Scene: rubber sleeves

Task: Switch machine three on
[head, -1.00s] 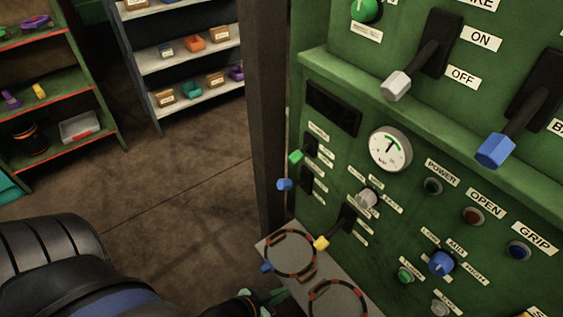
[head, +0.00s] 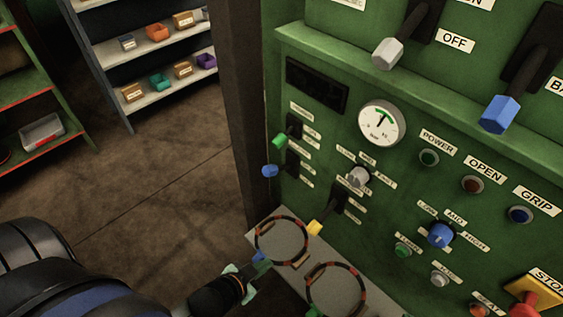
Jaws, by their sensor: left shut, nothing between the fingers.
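A green machine panel (head: 400,270) fills the right side. No machine number is legible on it. Small levers with a green tip (head: 279,140), a blue tip (head: 270,171) and a yellow tip (head: 315,228) stick out at the panel's left. Their labels are too small to read. My left gripper (head: 248,283) is shut and empty at the bottom, near a grey plate with two ringed circles (head: 272,223). It overlaps a small blue piece there; contact cannot be told. My right gripper is out of view.
Large levers with a grey knob (head: 388,54) and a blue knob (head: 500,115) jut out above. A red stop button (head: 525,311) is at the bottom right. A dark post (head: 245,100) stands beside the panel. Shelves (head: 140,65) stand behind open floor.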

